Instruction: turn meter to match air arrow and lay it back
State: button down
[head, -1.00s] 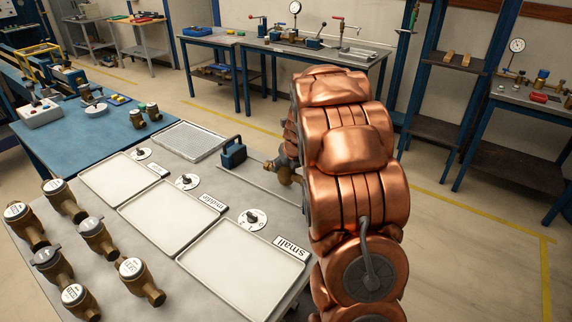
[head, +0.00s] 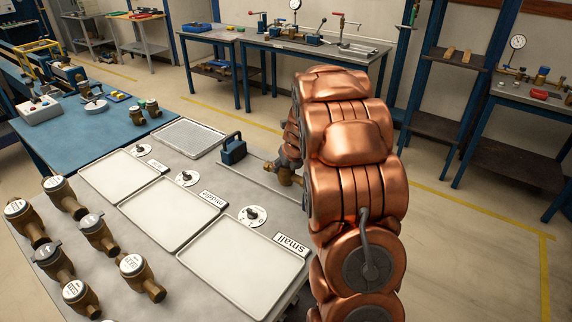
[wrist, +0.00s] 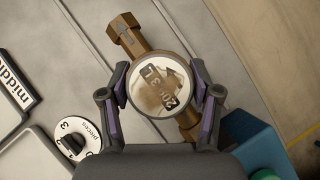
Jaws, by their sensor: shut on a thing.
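A brass meter (wrist: 127,34) with a round, pale face (wrist: 160,88) sits between the two fingers of my gripper (wrist: 164,90) in the wrist view. The gripper is shut on it, one finger on each side. The meter's pipe runs from upper left to lower right there, and the face carries dark digits and a brown patch. In the head view my copper arm hides most of my gripper (head: 292,152), and only a brass part of the meter (head: 287,177) shows below it. I cannot make out an air arrow. I cannot tell whether the meter touches the bench.
A blue box with a handle (head: 233,150) stands just left of my gripper. White trays labelled small (head: 243,270) and middle (head: 160,222), with dials, lie on the grey bench. Several other brass meters (head: 140,275) stand at left. A blue table (head: 75,140) is behind.

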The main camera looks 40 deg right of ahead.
jog(key=shift+c, duration=0.8)
grip_release()
jog(key=shift+o, duration=0.8)
jog(key=shift+r, duration=0.1)
jog(key=shift+r+p, duration=2.45)
jog(key=shift+p, duration=0.45)
jog(key=shift+r, duration=0.95)
